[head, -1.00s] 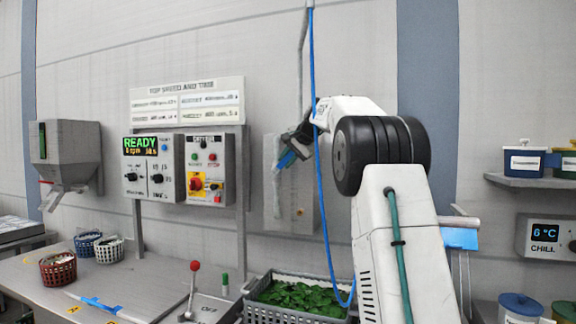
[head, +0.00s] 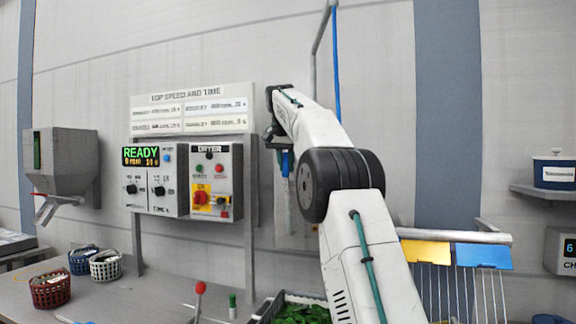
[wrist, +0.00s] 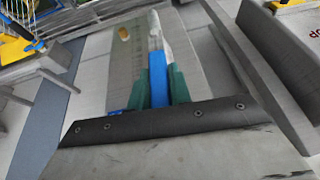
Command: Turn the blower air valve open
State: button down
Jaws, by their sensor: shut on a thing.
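The blue valve handle (wrist: 158,80) lies between the green fingertips of my gripper (wrist: 159,88) in the wrist view. My gripper is shut on it. In the head view my gripper (head: 285,158) is at the wall panel right of the dryer box, and a small blue part of the handle (head: 286,165) shows, pointing about straight down. The grey air pipe (head: 314,70) comes down the wall above. The valve body is hidden behind my gripper and arm.
The dryer control box (head: 216,182) with a red and yellow switch stands close left of my gripper. A crate of greens (head: 300,312) is below. A rail with yellow and blue tags (head: 455,238) is at right. A blue hose (head: 336,70) hangs by the pipe.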

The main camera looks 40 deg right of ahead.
aim_at(284, 157)
jog(key=shift+w+a+f, duration=0.15)
jog(key=shift+f, duration=0.05)
dwell(0.3)
jog(key=c, duration=1.3)
grip_release()
jog(key=shift+r, duration=0.1)
jog(key=shift+r, duration=0.2)
jog(key=shift+v, duration=1.7)
jog(key=shift+s+a+r, duration=0.25)
jog(key=shift+a+r, duration=0.05)
jog(key=shift+r, duration=0.25)
jog(key=shift+s+a, duration=1.15)
jog(key=shift+a, duration=0.45)
jog(key=shift+s+a, duration=1.15)
jog(key=shift+a, duration=0.45)
jog(key=shift+s+a, duration=1.15)
jog(key=shift+a, duration=0.45)
